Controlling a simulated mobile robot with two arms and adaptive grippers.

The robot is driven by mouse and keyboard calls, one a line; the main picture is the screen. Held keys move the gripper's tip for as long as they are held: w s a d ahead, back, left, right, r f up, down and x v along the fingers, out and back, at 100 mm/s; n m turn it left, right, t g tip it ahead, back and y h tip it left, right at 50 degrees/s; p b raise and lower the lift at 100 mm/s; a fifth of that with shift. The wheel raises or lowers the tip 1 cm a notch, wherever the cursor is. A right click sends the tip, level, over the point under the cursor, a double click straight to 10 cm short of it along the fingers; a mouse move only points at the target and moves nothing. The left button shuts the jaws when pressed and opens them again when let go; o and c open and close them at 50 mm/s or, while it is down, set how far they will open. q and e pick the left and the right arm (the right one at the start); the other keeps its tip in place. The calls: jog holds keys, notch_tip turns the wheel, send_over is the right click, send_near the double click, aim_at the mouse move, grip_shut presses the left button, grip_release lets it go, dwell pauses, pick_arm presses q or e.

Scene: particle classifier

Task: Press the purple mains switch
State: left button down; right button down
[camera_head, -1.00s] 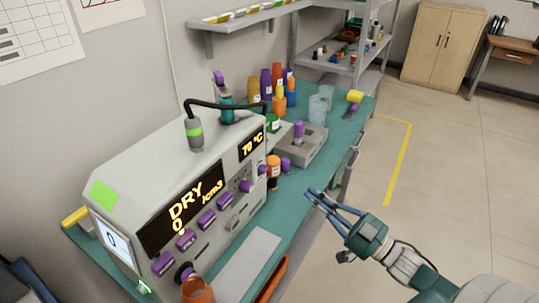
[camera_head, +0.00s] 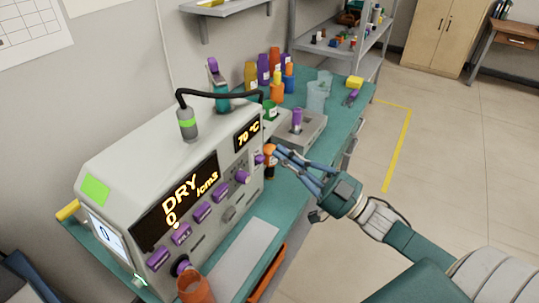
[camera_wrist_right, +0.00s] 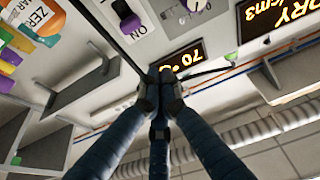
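The grey machine (camera_head: 120,165) stands on the teal bench with its front panel facing right. A small purple switch (camera_head: 259,159) is near the panel's right end, beside a round purple knob (camera_head: 243,177). In the right wrist view, a purple switch (camera_wrist_right: 128,20) with the label ON shows at the top. My right gripper (camera_head: 274,154) is just right of the switch, its fingertips close to the panel; I cannot tell whether they touch. In the right wrist view its fingers (camera_wrist_right: 164,82) come together with nothing between them. My left gripper is out of view.
An orange bottle (camera_head: 270,166) stands close behind my right fingertips. A grey block with a purple-topped item (camera_head: 297,118) and several coloured bottles stand further back. The floor right of the bench is clear.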

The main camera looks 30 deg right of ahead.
aim_at(263, 161)
jog(key=x, duration=0.4)
jog(key=shift+r+p, duration=0.15)
jog(key=shift+p, duration=0.2)
jog(key=f, duration=0.2)
jog(key=shift+w+f, duration=0.2)
jog(key=shift+f, duration=0.15)
jog(key=shift+s+f, duration=0.1)
jog(key=shift+f, duration=0.7)
notch_tip(263, 161, down, 3)
jog(key=shift+f+b, duration=0.1)
jog(key=shift+b, duration=0.8)
jog(key=shift+r, duration=0.25)
